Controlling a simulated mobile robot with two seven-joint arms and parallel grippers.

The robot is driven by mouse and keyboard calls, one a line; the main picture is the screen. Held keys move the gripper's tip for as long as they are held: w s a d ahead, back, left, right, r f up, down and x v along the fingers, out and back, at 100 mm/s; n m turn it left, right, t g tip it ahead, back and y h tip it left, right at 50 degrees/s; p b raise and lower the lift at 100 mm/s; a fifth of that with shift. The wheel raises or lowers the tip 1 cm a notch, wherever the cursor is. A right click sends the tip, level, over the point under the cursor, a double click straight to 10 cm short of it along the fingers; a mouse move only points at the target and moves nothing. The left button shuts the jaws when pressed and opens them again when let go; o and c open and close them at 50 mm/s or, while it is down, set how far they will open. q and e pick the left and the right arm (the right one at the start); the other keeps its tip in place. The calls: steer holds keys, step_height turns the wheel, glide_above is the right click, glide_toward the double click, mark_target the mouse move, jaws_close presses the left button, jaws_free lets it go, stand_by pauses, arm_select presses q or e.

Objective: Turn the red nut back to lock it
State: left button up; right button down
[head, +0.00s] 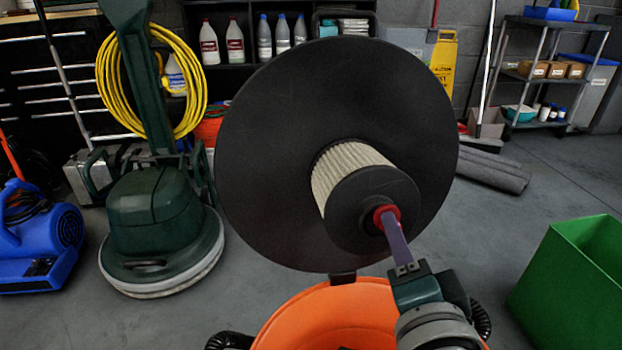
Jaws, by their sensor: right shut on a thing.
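The red nut (380,213) sits at the centre of the black end cap (352,205) of a pleated cream filter (345,172). The filter stands out from a large round black disc (270,130), tilted up above an orange drum (300,318). My right gripper (387,218) reaches up from the lower right and is shut on the red nut. Its purple fingers and wrist hide part of the nut and the cap's lower right edge. My left gripper is not in the picture.
A green floor machine (150,205) with a yellow cable and a blue blower (40,235) stand at left. A green bin (575,285) stands at lower right. Shelves with bottles line the back.

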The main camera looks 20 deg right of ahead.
steer(key=shift+r+m, duration=0.1)
steer(key=shift+m, duration=0.6)
steer(key=c, duration=0.7)
jaws_free()
steer(key=shift+o, duration=0.2)
steer(key=p+v, duration=0.2)
steer(key=v, duration=0.8)
steer(key=shift+r, duration=0.1)
